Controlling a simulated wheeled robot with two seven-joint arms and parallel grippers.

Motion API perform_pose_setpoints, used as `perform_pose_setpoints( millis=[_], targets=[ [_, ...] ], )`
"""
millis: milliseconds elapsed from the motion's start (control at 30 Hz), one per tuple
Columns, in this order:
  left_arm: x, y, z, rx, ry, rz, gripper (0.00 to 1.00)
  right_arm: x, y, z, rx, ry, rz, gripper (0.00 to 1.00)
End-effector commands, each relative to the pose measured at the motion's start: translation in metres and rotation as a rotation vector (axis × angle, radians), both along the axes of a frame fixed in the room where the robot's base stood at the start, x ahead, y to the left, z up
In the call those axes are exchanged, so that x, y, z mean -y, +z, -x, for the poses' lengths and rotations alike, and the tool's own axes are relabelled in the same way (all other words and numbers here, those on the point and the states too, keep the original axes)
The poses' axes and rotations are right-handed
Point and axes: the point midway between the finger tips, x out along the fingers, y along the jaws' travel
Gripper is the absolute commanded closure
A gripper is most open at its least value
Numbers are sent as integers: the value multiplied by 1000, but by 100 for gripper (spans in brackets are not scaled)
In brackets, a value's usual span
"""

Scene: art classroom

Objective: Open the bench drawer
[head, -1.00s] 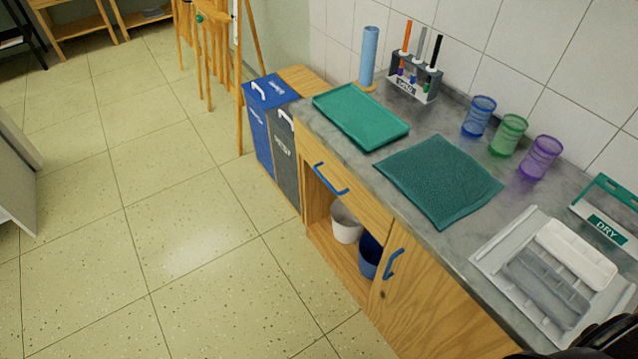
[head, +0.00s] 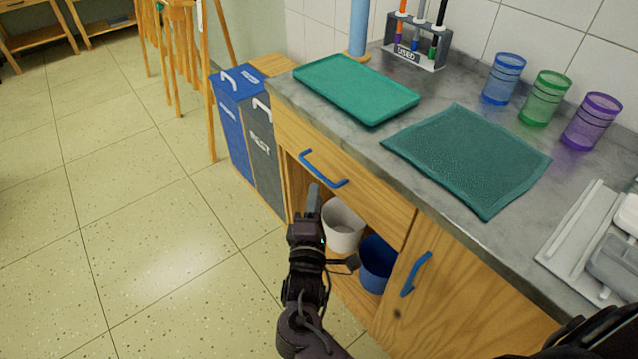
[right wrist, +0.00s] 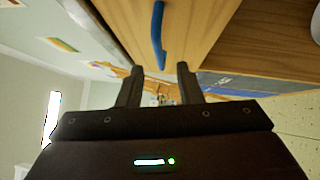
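The bench drawer (head: 345,190) has a light wood front just under the grey counter, and it looks closed. Its blue bar handle (head: 322,169) runs slantwise across the front; the handle also shows at the top of the right wrist view (right wrist: 158,35). My right gripper (head: 314,193) is just below and in front of the handle in the head view. In the right wrist view its two fingers (right wrist: 158,70) are apart with nothing between them, and the handle lies beyond the fingertips, roughly in line with the gap. My left gripper is not in view.
Below the drawer is an open shelf with a white bin (head: 342,228) and a blue bin (head: 376,268). A cupboard door with a blue handle (head: 415,274) is to the right. Blue and grey waste bins (head: 262,150) stand left. The floor in front is clear.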

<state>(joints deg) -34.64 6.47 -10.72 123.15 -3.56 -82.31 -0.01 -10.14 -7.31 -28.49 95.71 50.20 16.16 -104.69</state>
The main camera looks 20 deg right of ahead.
Motion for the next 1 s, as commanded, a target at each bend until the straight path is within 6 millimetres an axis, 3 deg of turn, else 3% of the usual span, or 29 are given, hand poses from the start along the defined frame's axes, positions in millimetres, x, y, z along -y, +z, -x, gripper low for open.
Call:
perform_pose_setpoints(
  millis=[167, 433, 833, 1000],
  targets=[
    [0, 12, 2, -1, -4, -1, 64, 11, 6, -21, 4, -6, 5, 67],
    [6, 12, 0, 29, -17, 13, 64, 27, 10, -57, 2, -3, 4, 67],
    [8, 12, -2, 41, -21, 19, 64, 31, 11, -67, -1, -1, 2, 67],
    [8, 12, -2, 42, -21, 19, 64, 31, 11, -67, -1, -1, 2, 87]
  ],
)
